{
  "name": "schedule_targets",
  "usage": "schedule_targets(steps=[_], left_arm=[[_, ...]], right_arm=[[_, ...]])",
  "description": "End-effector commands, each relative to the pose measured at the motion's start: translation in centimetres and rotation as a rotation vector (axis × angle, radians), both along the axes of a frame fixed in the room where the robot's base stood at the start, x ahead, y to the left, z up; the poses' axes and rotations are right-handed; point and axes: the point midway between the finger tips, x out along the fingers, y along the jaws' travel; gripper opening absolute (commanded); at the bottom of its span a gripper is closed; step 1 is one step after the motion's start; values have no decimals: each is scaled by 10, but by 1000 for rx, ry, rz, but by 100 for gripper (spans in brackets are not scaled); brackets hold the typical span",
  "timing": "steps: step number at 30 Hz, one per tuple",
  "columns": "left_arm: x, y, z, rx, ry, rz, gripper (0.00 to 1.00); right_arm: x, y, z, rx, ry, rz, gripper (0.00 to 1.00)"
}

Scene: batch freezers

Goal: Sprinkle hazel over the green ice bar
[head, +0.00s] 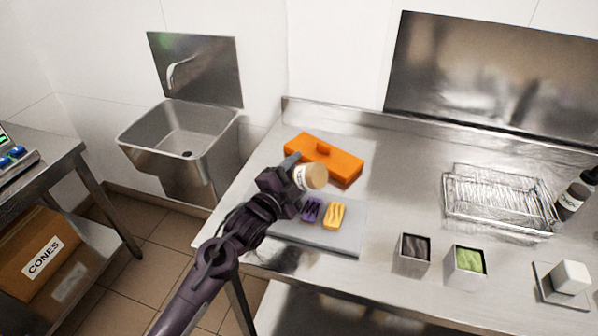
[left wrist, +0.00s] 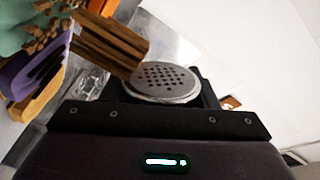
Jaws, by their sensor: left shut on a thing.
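My left gripper (head: 296,178) is shut on a white labelled shaker (head: 302,174) with a tan end, held tipped over on its side above the grey tray (head: 345,240). In the left wrist view the shaker's perforated lid (left wrist: 165,82) shows. The green ice bar (left wrist: 22,28) has brown bits on top in that view; the gripper hides it in the head view. The purple bar with dark stripes (head: 312,209) lies on the tray, and shows in the left wrist view (left wrist: 35,70). A brown ridged shape (left wrist: 110,45) beside the lid is unclear. My right gripper is out of view.
A yellow striped bar (head: 334,215) lies right of the purple one. An orange box (head: 325,157) stands behind the tray. Dark-filled (head: 413,252) and green-filled (head: 466,266) containers stand right of it. A wire rack (head: 500,197) and bottles (head: 572,200) are farther right.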

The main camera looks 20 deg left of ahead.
Motion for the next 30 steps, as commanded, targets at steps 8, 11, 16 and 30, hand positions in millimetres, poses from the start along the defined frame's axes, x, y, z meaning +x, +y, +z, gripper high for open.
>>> schedule_targets(steps=[8,11,16,30], left_arm=[[0,0,-13,0,-1,0,30],[0,0,-13,1,-1,-1,30],[0,0,-15,155,-47,-2,30],[0,0,-13,341,-104,1,30]], right_arm=[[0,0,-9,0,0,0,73],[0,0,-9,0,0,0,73],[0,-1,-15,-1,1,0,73],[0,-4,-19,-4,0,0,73]])
